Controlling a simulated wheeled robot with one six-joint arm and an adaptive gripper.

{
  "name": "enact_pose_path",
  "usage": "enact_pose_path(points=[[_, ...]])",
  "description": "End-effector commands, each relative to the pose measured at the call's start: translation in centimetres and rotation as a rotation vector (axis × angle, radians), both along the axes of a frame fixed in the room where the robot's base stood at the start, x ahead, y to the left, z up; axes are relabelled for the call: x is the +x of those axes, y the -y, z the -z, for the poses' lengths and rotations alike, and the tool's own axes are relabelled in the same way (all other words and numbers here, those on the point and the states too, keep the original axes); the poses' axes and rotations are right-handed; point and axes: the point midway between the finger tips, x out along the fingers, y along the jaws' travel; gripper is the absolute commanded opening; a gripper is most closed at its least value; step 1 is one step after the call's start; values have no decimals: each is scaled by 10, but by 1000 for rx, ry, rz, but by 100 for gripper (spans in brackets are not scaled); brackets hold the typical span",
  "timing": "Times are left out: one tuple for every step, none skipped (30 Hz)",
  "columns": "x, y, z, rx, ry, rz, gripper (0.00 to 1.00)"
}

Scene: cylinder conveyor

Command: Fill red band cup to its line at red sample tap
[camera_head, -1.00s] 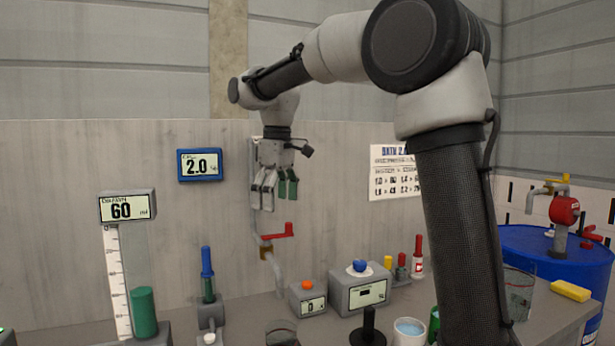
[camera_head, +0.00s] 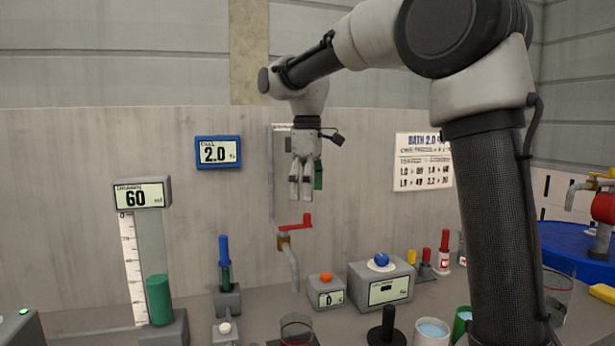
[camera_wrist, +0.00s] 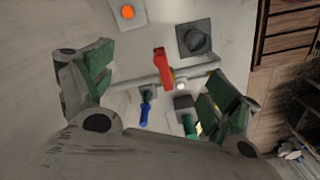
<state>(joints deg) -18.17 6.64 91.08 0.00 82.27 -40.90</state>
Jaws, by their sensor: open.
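The red-handled tap (camera_head: 295,222) is on a pipe against the back panel, its spout pointing down. Its red lever also shows between my fingers in the wrist view (camera_wrist: 163,68). My gripper (camera_head: 306,190) is open and empty, fingers down, in the picture just above the lever; I cannot tell the gap. A clear cup (camera_head: 297,322) stands on a dark base near and below the spout, cut by the lower edge. Another clear cup (camera_head: 558,297) is partly behind my arm.
A box with an orange button (camera_head: 326,279) and a box with a blue button (camera_head: 381,262) stand right of the spout. A black post (camera_head: 388,325), a cup of bluish liquid (camera_head: 432,330) and a green cup (camera_head: 462,322) stand in front. A blue-handled valve (camera_head: 224,255) is left.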

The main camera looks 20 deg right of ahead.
Motion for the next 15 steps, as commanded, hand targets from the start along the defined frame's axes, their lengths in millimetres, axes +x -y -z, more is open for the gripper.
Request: enact_pose_path(points=[[-1, 0, 7, -2, -3, 0, 89], [-1, 0, 11, -1, -3, 0, 89], [-1, 0, 17, -2, -3, 0, 89], [-1, 0, 21, -2, -3, 0, 89], [0, 0, 25, -1, -3, 0, 89], [-1, 0, 30, -2, -3, 0, 89], [-1, 0, 33, -1, -3, 0, 89], [0, 0, 37, -1, -2, 0, 89], [-1, 0, 41, -1, -3, 0, 89], [-1, 0, 44, -1, -3, 0, 89], [0, 0, 47, -1, -2, 0, 89], [0, 0, 50, 0, -1, 1, 89], [0, 0, 52, -1, -2, 1, 89], [0, 0, 54, -1, -3, 1, 89], [0, 0, 57, 0, -1, 1, 89]])
